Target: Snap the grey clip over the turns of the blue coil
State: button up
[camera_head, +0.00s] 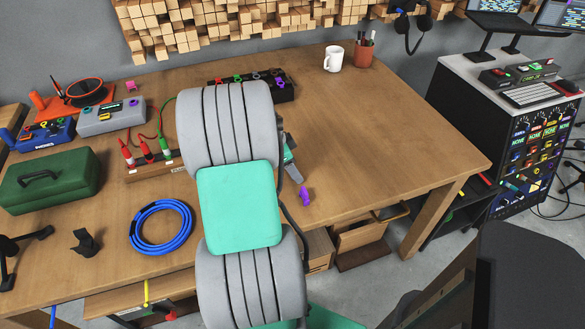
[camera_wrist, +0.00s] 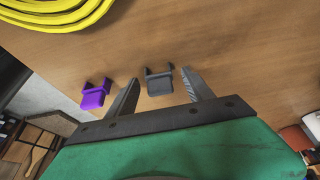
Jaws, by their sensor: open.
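The blue coil (camera_head: 161,227) lies flat on the left front of the workbench in the head view, and it does not show in the wrist view. The grey clip (camera_wrist: 160,84) lies on the wood in the wrist view, between the open fingers of my gripper (camera_wrist: 159,76) as seen from the wrist. Both fingers appear clear of it, and I cannot tell the height gap.
A purple clip (camera_wrist: 95,94) lies just left of the grey one; it also shows in the head view (camera_head: 305,196). A yellow coil (camera_wrist: 62,12) is at the wrist view's upper left. A green toolbox (camera_head: 50,182) stands left. The bench's right side (camera_head: 400,140) is clear.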

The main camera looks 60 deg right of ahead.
jog(key=shift+c, duration=0.2)
grip_shut()
dwell(0.3)
jog(key=shift+r, duration=0.1)
